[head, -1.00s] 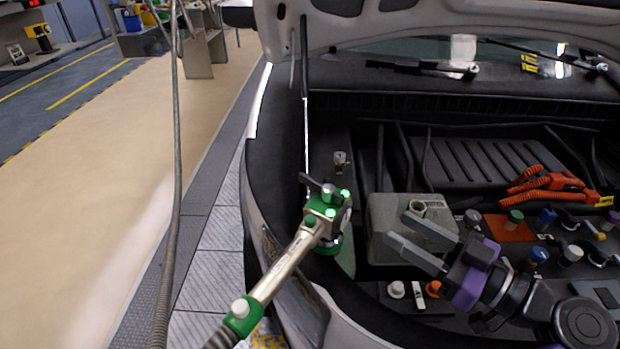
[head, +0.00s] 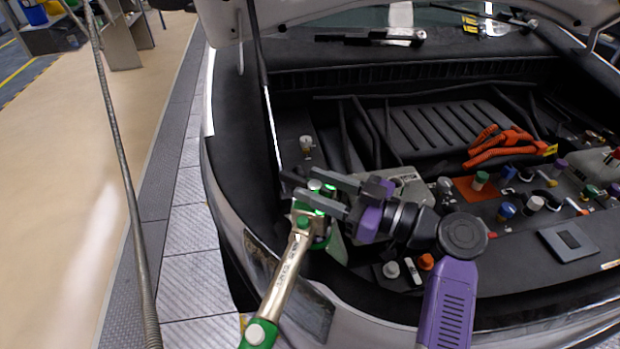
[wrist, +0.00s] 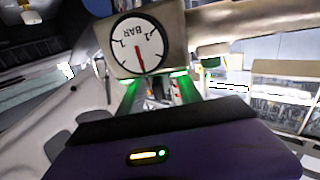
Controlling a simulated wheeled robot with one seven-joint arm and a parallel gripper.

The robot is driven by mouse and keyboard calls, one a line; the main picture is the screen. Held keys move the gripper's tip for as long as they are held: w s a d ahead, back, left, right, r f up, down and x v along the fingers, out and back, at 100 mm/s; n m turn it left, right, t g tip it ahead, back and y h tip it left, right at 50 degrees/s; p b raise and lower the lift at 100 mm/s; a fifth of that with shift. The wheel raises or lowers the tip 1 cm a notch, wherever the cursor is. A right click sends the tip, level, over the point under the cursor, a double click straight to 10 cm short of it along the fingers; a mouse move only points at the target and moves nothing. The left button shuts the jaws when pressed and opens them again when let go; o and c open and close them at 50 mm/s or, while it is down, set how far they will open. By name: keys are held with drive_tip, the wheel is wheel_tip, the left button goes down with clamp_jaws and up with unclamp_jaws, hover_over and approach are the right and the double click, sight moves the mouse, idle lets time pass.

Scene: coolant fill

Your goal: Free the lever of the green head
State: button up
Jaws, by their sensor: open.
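The green head (head: 303,222) is a metal and green fitting at the end of a metal handle (head: 284,278), at the front left corner of the engine bay. Its dark lever (head: 289,178) sticks out at the top left, partly hidden by my fingers. My gripper (head: 308,183) is open, its two grey fingers reaching left over the top of the head, near the lever. I cannot tell whether they touch it. In the wrist view a round BAR gauge (wrist: 140,44) with a red needle is close ahead, just above the finger area.
A grey reservoir (head: 408,186) is behind my gripper. Orange cables (head: 497,146) and coloured caps fill the right of the bay. A hood strut (head: 265,95) rises close behind the head.

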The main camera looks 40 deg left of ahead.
drive_tip(key=shift+s+a, duration=0.1)
drive_tip(key=shift+a, duration=0.55)
clamp_jaws()
idle(1.0)
